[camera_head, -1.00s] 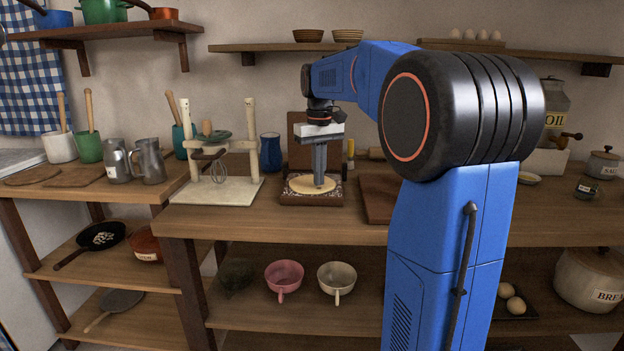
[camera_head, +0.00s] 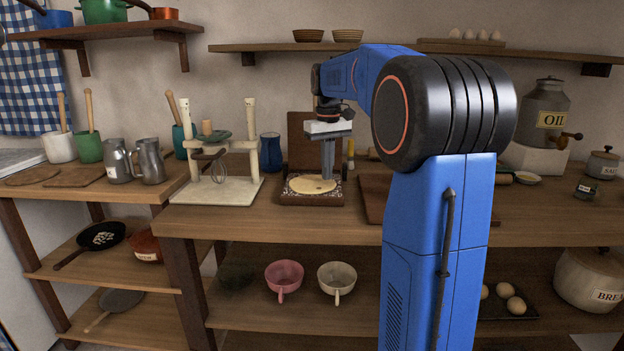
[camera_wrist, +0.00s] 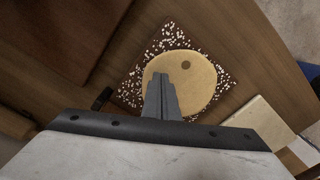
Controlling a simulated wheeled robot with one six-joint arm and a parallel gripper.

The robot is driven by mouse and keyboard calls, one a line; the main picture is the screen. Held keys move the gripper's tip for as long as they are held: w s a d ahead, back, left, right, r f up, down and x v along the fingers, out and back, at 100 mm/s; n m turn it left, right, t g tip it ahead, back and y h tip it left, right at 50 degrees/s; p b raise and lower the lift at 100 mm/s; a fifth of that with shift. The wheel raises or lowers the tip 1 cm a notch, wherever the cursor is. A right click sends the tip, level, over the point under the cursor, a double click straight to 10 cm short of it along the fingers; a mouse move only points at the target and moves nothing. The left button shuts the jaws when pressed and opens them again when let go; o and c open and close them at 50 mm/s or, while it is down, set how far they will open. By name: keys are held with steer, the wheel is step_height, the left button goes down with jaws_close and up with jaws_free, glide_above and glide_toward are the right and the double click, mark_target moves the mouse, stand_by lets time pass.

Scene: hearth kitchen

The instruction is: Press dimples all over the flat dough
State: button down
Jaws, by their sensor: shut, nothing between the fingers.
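The flat dough (camera_head: 312,184) is a pale round disc on a dark, white-speckled square board (camera_head: 303,200) on the counter. In the wrist view the dough (camera_wrist: 203,76) shows one dark round dimple near its far edge, and the speckled board (camera_wrist: 221,68) frames it. My gripper (camera_head: 327,177) is shut and empty, pointing straight down at the dough's right side. In the wrist view its fingertips (camera_wrist: 158,68) overlap the dough and hide part of it. I cannot tell whether the tips touch the dough.
A cream wooden stand with a whisk (camera_head: 215,165) is left of the board, and a blue jar (camera_head: 270,152) is behind it. A brown wooden board (camera_head: 374,207) lies to the right. The counter's front strip (camera_head: 270,222) is clear.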

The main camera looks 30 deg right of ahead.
steer(key=shift+f, duration=0.3)
steer(key=shift+f, duration=0.3)
stand_by(1.1)
steer(key=shift+r, duration=0.55)
steer(key=shift+w, duration=0.15)
steer(key=shift+w+d, duration=0.2)
steer(key=shift+w, duration=1.95)
